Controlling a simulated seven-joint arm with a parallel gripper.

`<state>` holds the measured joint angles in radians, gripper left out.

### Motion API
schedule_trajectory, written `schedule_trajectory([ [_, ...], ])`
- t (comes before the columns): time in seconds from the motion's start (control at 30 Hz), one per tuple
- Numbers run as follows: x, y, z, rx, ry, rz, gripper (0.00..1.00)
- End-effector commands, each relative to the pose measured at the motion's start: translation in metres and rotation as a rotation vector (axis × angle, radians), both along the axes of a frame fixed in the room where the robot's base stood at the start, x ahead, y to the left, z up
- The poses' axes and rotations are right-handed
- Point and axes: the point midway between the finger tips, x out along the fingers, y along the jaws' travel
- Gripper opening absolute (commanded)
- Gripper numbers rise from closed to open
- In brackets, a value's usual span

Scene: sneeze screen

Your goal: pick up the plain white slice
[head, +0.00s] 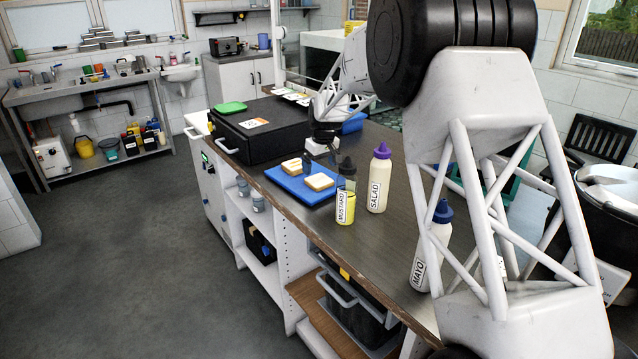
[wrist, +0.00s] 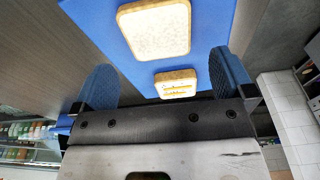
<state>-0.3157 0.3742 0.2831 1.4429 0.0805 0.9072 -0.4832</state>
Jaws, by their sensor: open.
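A blue board (head: 290,184) lies on the counter with two bread slices on it. The plain white slice (head: 319,181) is on the board's near right part; in the wrist view the plain white slice (wrist: 155,30) is the larger one, at the top. The other slice (head: 291,166) lies beside it, apart; in the wrist view this slice (wrist: 175,84) shows stripe-like marks. My gripper (wrist: 163,62) is open and empty, its two blue pads wide apart. In the head view my gripper (head: 307,160) hangs over the board's far side, close to the marked slice.
A mustard bottle (head: 346,192) stands at the board's right edge, with a salad bottle (head: 379,180) just behind it. A mayo bottle (head: 432,247) stands further right, partly behind my arm. A black box (head: 262,130) with a green lid-like item (head: 232,107) is at the far left.

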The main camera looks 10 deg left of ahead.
Motion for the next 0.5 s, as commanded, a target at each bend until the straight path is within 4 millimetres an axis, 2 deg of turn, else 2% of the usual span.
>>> schedule_trajectory([
  [0.5, 0.0007, 0.0004, -0.0084, -0.001, 0.001, 0.0, 1.0],
])
